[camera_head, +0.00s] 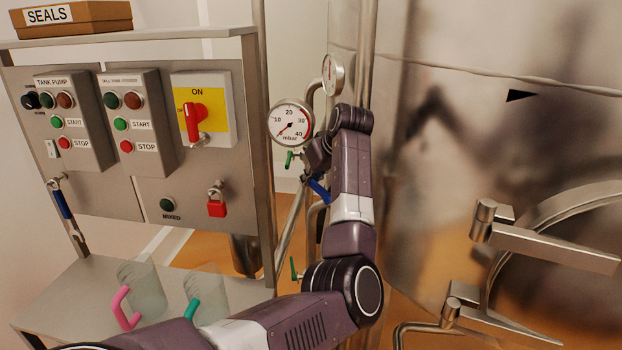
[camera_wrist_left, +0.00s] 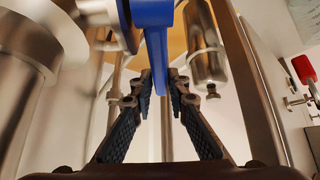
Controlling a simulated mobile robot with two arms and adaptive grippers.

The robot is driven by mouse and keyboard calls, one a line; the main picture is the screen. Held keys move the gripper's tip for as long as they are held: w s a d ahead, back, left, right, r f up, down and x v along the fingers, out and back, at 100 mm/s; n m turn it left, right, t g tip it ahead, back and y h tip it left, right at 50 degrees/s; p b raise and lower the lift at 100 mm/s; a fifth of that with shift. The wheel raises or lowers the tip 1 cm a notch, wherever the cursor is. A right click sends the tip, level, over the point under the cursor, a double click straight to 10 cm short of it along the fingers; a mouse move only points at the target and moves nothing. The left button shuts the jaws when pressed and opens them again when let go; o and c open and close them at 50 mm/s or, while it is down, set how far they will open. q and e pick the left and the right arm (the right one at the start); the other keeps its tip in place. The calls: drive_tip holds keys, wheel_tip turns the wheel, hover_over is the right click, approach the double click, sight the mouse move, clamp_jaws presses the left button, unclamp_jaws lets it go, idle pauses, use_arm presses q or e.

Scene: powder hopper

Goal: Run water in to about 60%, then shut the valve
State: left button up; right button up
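A blue valve lever (camera_head: 319,190) sits on the pipework left of the steel tank (camera_head: 450,170). In the left wrist view the lever (camera_wrist_left: 156,40) hangs down from the top, with its end between my fingertips. My left gripper (camera_wrist_left: 161,85) has its fingers apart on either side of the lever; whether they touch it I cannot tell. In the head view this gripper (camera_head: 316,172) is partly hidden by my own arm. A round mbar gauge (camera_head: 291,122) has its needle toward the lower left, at the low end. No water level is visible. My right gripper is out of view.
A control panel (camera_head: 200,165) with buttons, a red switch (camera_head: 194,118) and a red padlock (camera_head: 217,208) stands left. Two clear jugs with pink (camera_head: 122,310) and green (camera_head: 192,308) handles stand on the shelf below. Green-handled valves (camera_head: 289,159) and tank door hinges are close to my arm.

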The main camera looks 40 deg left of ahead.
use_arm(q)
drive_tip(key=o, duration=0.5)
wheel_tip(320, 180, down, 2)
drive_tip(key=shift+d, duration=0.15)
drive_tip(key=shift+w+r, duration=0.1)
drive_tip(key=shift+r, duration=0.4)
drive_tip(key=v, duration=1.1)
drive_tip(key=shift+w+r, duration=0.1)
drive_tip(key=shift+d, duration=0.1)
